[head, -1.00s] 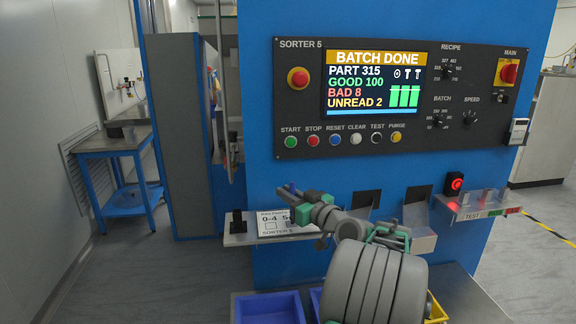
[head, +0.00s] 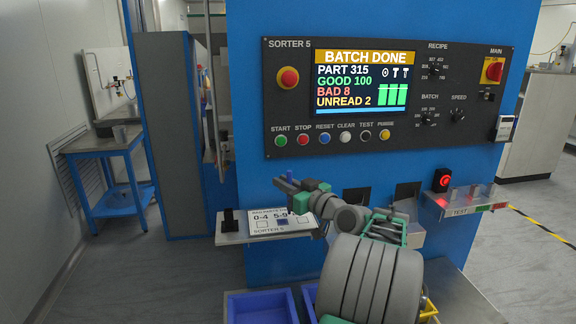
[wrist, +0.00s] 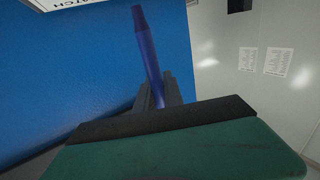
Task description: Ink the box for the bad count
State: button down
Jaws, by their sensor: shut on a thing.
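The white card (head: 270,232) lies on a small shelf on the front of the blue sorter. It reads 0-4 and 5-9, with boxes below; the box under 5-9 (head: 283,222) is filled dark blue, and the boxes on either side look empty. Any label over the right box is hidden by my gripper. My gripper (head: 296,190) is above the card, shut on a blue pen (wrist: 148,45). In the wrist view the pen sticks out from the dark fingers; its contact with the card is not visible.
A black holder (head: 229,219) stands on the shelf's left end. Blue bins (head: 263,306) sit below. A red-lit button (head: 443,180) and a TEST shelf (head: 462,210) are at right. A blue side table (head: 104,148) stands at the far left.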

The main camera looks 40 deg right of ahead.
jog(key=shift+r+p, duration=0.9)
jog(key=shift+r, duration=1.85)
